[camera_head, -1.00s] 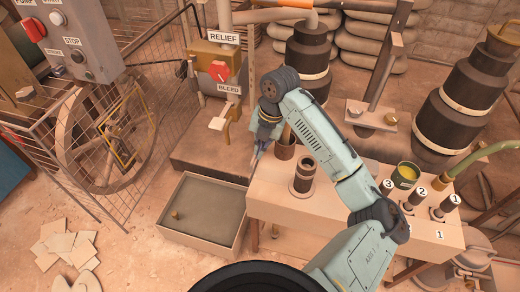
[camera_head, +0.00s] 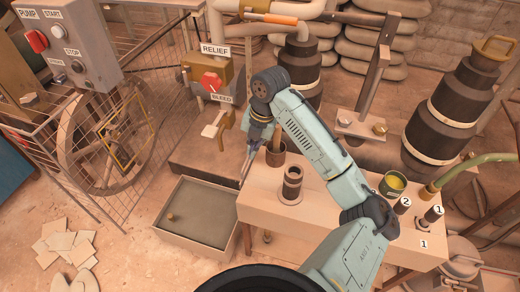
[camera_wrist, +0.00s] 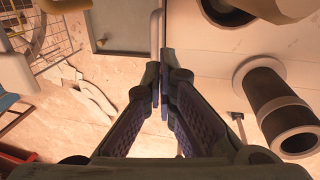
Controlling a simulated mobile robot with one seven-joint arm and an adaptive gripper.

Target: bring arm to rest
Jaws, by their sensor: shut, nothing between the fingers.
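My arm reaches over the pale bench (camera_head: 262,222) and bends down at its far end. My gripper (camera_head: 244,178) points down beside the bench's left edge, near the inner right side of the grey tray (camera_head: 208,206). In the wrist view my gripper (camera_wrist: 163,92) has its fingertips together with nothing between them. A thin pale rod (camera_wrist: 156,35) shows just beyond the fingertips; I cannot tell whether they touch it.
A dark cylinder (camera_head: 292,184) stands on the bench close to my forearm, with a cup (camera_head: 275,152) behind it. A relief valve box (camera_head: 208,72) and wire cage (camera_head: 100,150) are at left.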

